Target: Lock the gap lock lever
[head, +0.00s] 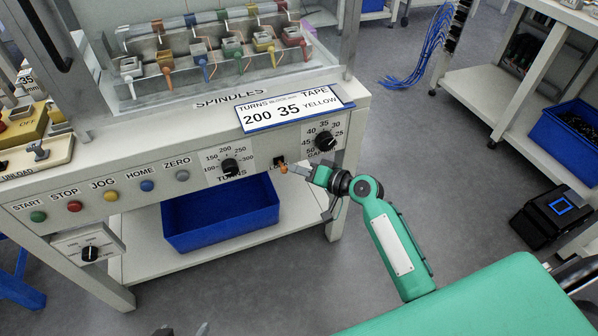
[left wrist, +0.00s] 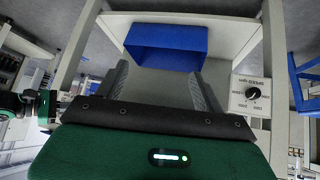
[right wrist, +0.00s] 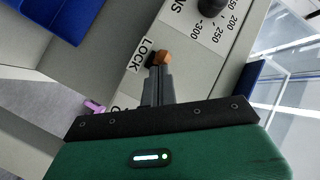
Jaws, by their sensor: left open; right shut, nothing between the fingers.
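The gap lock lever has a small orange-brown tip (head: 283,168) and sits on the machine's front panel between the turns dial and the gap dial. In the right wrist view its tip (right wrist: 164,58) shows beside the LOCK label (right wrist: 138,56). My right gripper (head: 294,168) is shut and empty, with its fingertips right at the lever tip; I cannot tell whether they touch. The lever's base is partly hidden.
The turns dial (head: 230,167) is left of the lever and the gap dial (head: 325,141) is right of it. Several coloured buttons line the panel's left. A blue bin (head: 220,215) stands on the shelf below. A sign (head: 293,107) rests above the panel. Floor in front is clear.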

